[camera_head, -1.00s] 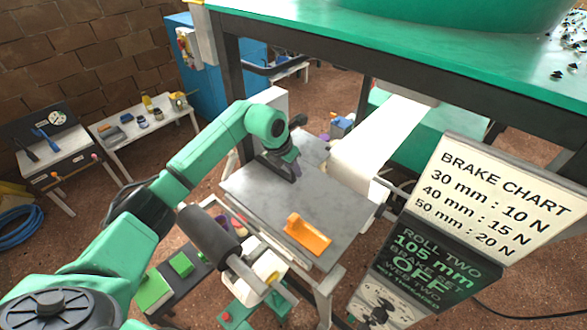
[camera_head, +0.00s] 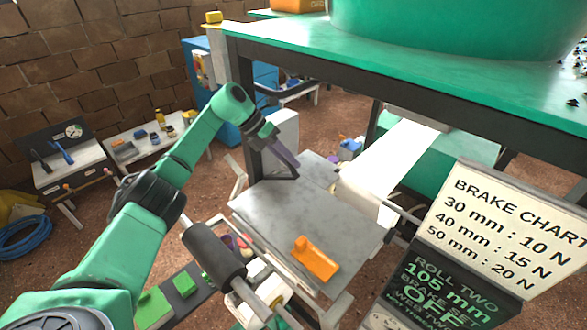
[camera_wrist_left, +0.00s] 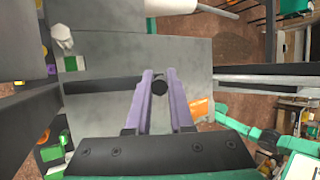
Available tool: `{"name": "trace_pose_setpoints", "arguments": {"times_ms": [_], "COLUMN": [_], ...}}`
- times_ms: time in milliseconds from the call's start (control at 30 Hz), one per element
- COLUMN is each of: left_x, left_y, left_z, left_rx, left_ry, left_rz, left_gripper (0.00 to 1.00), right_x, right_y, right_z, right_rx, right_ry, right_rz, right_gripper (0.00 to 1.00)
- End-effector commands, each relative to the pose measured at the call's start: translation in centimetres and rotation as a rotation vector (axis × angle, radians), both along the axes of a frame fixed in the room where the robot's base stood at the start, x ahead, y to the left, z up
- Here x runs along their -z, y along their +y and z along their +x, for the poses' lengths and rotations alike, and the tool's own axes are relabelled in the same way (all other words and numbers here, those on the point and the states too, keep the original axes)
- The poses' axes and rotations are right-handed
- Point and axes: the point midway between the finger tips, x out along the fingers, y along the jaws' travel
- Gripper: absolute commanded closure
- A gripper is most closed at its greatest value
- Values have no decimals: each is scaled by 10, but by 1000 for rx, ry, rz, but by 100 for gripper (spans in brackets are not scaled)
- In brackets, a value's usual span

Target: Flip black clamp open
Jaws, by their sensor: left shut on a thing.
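The black clamp shows in the left wrist view as a dark bar (camera_wrist_left: 100,85) across the grey table plate, with a round black knob (camera_wrist_left: 159,87) between my fingers. My left gripper (camera_wrist_left: 160,73) has purple fingers closed around this knob. In the head view my left gripper (camera_head: 290,169) slants down over the back left part of the grey plate (camera_head: 275,212). There the clamp is mostly hidden by the gripper, and I cannot tell how far it is tilted. My right gripper is not in view.
An orange tool (camera_head: 316,258) lies on the front of the plate. A white paper web (camera_head: 395,160) runs behind it at right. A brake chart sign (camera_head: 515,215) stands front right, a dark roller (camera_head: 213,249) front left. The green bench (camera_head: 300,40) overhangs behind.

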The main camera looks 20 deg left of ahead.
Motion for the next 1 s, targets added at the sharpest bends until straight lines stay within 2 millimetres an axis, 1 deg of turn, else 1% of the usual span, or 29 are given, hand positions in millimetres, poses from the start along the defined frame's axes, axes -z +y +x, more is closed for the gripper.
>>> {"name": "trace_pose_setpoints", "arguments": {"times_ms": [200, 567, 600, 633, 667, 1000], "left_x": [-6, -5, -5, -5, -5, -5], "left_y": [5, 6, 6, 6, 6, 5], "left_z": [3, 2, 2, 2, 2, 2], "left_rx": [-1, 0, 0, 0, 0, 0], "left_ry": [12, 15, 15, 15, 15, 16], "left_rz": [-39, -41, -41, -41, -41, -41], "left_gripper": [100, 100, 68, 57, 49, 49], "right_x": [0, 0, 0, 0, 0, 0], "right_y": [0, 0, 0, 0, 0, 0], "right_z": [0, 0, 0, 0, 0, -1], "right_rx": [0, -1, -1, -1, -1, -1], "right_ry": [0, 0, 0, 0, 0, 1], "right_rz": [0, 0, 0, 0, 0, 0], "right_gripper": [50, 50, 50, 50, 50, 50]}}
